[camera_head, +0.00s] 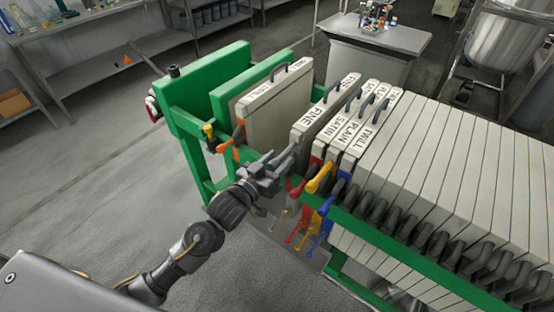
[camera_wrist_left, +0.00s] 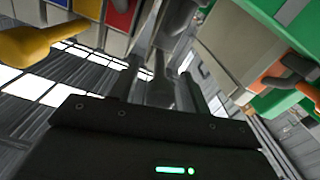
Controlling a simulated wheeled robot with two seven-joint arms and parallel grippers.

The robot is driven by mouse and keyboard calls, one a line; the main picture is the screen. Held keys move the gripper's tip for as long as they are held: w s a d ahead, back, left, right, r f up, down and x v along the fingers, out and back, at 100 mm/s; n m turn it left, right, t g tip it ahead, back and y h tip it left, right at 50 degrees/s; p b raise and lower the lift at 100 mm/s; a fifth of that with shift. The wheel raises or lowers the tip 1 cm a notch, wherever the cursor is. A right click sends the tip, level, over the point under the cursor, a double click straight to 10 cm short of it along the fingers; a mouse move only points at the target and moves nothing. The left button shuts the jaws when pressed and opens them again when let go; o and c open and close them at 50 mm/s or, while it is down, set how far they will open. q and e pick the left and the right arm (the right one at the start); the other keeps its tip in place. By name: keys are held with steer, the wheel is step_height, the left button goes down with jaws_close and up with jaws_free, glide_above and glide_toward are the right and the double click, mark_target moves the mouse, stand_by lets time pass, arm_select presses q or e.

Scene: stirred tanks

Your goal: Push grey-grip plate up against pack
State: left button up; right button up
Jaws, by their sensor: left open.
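The grey-grip plate, labelled FINE (camera_head: 312,122), stands upright in the green rack, with a narrow gap to the pack (camera_head: 358,138) of SATIN, PLAIN and TWILL plates on its right. Its grey grip (camera_head: 286,158) sticks out at the near left. My left gripper (camera_head: 268,174) is open at this grip. In the left wrist view the gripper's fingers (camera_wrist_left: 160,88) lie around or beside a grey bar; contact cannot be told. The pack's grips are red (camera_head: 296,187), yellow (camera_head: 320,178) and blue (camera_head: 344,185). My right gripper is not in view.
An orange-grip plate (camera_head: 270,108) stands left of the FINE plate, across a wide gap, near the green end plates (camera_head: 215,85). A long row of pale plates (camera_head: 450,165) fills the rack on the right. A green side rail (camera_head: 395,248) runs along the near side.

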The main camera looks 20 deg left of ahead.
arm_select(q)
jaws_close()
steer(key=d, duration=0.1)
steer(key=s+d, duration=0.1)
steer(key=d, duration=0.1)
steer(key=shift+s+d+p, duration=0.1)
steer(key=shift+s+p, duration=0.05)
steer(key=shift+p, duration=0.25)
steer(key=shift+c, duration=2)
jaws_free()
steer(key=o, duration=0.4)
steer(key=shift+d, duration=0.2)
steer(key=shift+a, duration=0.1)
